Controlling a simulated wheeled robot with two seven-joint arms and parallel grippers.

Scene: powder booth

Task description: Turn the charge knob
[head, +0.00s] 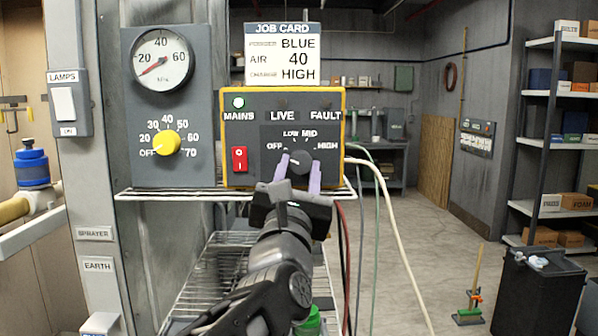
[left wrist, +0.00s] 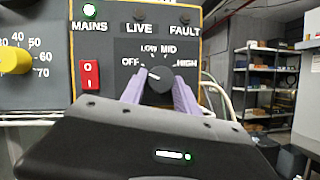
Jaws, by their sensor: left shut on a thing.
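The charge knob (head: 299,169) is a dark round knob on the orange-edged control box (head: 341,110), with OFF, LOW, MID and HIGH around it. It also shows in the left wrist view (left wrist: 159,86), where its pale pointer line points up-left, towards the OFF side. My left gripper (head: 299,173) has its two purple fingers on either side of the knob and is shut on it. The fingers cover part of the knob's sides. The MAINS lamp (head: 238,103) glows; LIVE and FAULT look dark. A job card (head: 283,55) reads BLUE, AIR 40, HIGH. My right gripper is not in view.
A red switch (head: 239,159) is left of the knob. Further left, a grey panel carries a gauge (head: 160,60) and a yellow knob (head: 167,143). The box stands on a wire shelf (head: 150,194). Cables (head: 388,200) hang at its right.

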